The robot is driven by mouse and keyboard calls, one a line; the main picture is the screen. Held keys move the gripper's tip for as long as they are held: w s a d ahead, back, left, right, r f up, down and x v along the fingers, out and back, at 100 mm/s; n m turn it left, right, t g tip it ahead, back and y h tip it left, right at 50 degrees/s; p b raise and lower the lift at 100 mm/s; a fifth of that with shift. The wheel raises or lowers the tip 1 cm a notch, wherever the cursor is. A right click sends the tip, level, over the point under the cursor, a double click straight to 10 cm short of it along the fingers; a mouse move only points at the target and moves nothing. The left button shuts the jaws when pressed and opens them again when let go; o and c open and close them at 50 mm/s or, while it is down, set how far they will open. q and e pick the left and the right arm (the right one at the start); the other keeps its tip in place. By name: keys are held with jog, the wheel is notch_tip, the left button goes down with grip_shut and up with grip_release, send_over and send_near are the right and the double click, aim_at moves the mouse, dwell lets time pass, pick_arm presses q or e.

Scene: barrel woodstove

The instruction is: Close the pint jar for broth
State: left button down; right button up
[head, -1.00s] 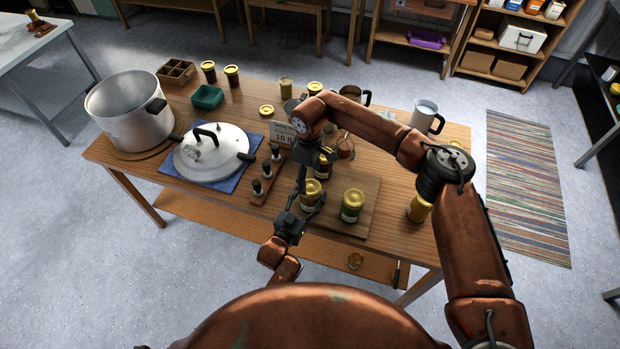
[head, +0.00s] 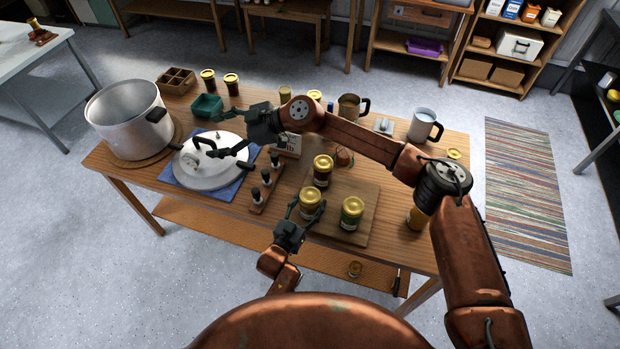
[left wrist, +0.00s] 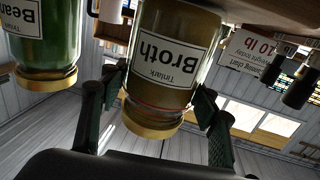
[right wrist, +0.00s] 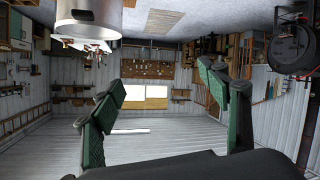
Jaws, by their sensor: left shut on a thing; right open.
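The broth jar (head: 311,205) stands on the wooden board with a gold lid on its mouth. Its "Broth" label shows in the left wrist view (left wrist: 165,60), upside down, with a reddish line beside the gold lid. I cannot tell how tight the lid is. My left gripper (head: 305,212) is shut on the jar, one finger on each side, from the near side; its fingers also show in the left wrist view (left wrist: 150,95). My right gripper (head: 222,134) is open and empty over the canner lid, away from the jar.
A green bean jar (head: 352,213) and a dark jar (head: 322,171) stand close to the broth jar on the board (head: 360,188). A rack of black-topped bottles (head: 266,180), the canner lid (head: 200,172) and a big pot (head: 125,120) are to the left. Mugs (head: 424,124) stand behind.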

jog(key=w+d+r+m+t+y, duration=0.2)
jog(key=w+d+r+m+t, duration=0.2)
jog(key=w+r+t, duration=0.7)
jog(key=w+d+f+m+h, duration=0.3)
jog(key=w+d+f+h, duration=0.45)
jog(key=w+d, duration=0.2)
jog(key=n+g+h, duration=0.8)
jog(key=n+g, duration=0.2)
jog(key=g, duration=0.2)
send_over(310, 195)
notch_tip(310, 195, down, 22)
jog(key=shift+r, duration=0.15)
jog(key=shift+f, duration=4)
